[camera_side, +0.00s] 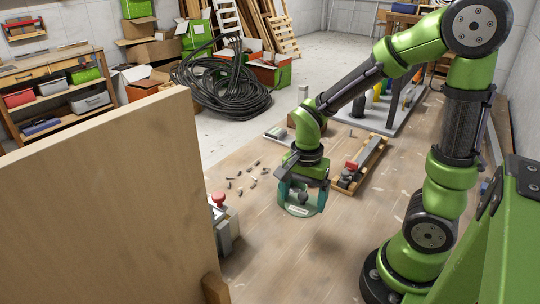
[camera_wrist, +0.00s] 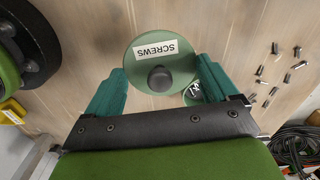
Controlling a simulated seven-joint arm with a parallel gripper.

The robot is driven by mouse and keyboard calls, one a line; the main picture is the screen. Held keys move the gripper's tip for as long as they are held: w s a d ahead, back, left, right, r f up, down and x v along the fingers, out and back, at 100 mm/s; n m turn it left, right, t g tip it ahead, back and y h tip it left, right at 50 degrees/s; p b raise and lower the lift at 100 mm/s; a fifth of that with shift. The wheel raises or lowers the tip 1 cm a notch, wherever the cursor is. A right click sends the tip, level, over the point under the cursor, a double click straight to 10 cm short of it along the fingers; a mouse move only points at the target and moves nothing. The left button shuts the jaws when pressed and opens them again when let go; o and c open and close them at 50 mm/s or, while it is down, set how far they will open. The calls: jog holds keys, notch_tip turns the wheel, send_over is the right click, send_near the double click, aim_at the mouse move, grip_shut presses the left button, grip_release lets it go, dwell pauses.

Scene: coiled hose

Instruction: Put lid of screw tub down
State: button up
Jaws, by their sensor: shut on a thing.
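My gripper (camera_side: 301,205) is shut on the green round lid (camera_wrist: 161,64), with a finger on either side of its rim. The lid has a dark knob and a white label reading "SCREWS", upside down in the wrist view. In the side view the lid (camera_side: 298,211) hangs in my gripper over the wooden table; its height is hard to judge. A dark green round shape (camera_wrist: 192,94), perhaps the screw tub, shows partly below the lid beside the right finger in the wrist view. The lid and finger hide most of it.
Loose screws (camera_side: 239,180) lie scattered on the table (camera_side: 290,260), left of my gripper. A wooden tray (camera_side: 360,165) with a tool lies to the right. A red-buttoned box (camera_side: 219,215) and a tall wooden panel (camera_side: 110,200) stand left. The front table is clear.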

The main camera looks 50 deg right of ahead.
jog(key=m, duration=0.1)
send_over(268, 225)
jog(key=f, duration=0.1)
jog(key=shift+m, duration=0.3)
jog(key=shift+f, duration=3.75)
jog(key=shift+f, duration=0.15)
jog(key=o, duration=0.8)
